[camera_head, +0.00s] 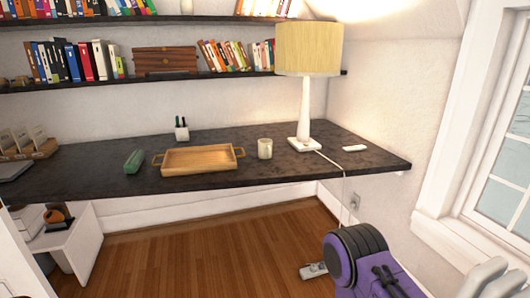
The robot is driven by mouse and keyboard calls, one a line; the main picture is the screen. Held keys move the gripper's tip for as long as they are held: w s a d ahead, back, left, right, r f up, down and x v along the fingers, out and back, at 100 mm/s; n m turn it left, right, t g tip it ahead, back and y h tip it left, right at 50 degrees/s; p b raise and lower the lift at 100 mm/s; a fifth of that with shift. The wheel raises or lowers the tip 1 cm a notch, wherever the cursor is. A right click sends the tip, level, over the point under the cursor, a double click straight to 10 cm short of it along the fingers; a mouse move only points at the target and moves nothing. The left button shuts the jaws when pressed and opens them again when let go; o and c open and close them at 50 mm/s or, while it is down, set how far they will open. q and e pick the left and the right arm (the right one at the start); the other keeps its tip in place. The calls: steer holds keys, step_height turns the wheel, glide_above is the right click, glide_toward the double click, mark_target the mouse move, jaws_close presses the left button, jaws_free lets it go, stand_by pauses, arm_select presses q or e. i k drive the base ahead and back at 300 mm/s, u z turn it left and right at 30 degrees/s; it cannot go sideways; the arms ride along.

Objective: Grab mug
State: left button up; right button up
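A pale cream mug (265,148) stands upright on the dark desk (330,170). It is just right of the wooden tray (200,158) and left of the lamp base, with visible gaps on both sides. Nothing touches or covers the mug. Neither of my grippers can be made out in the head view.
A lamp (306,110) with a trailing cord stands right of the mug. A pen holder (181,131) and green box (134,161) are further left. Shelves (180,80) of books hang above. A purple-and-black object (355,262) stands at lower right. The wooden floor (200,260) before the desk is mostly clear.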

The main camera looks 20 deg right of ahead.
mark_target(265, 145)
steer(key=u, duration=0.15)
steer(key=i, duration=1.05)
steer(key=z, duration=0.7)
steer(key=i, duration=0.75)
steer(key=z, duration=0.8)
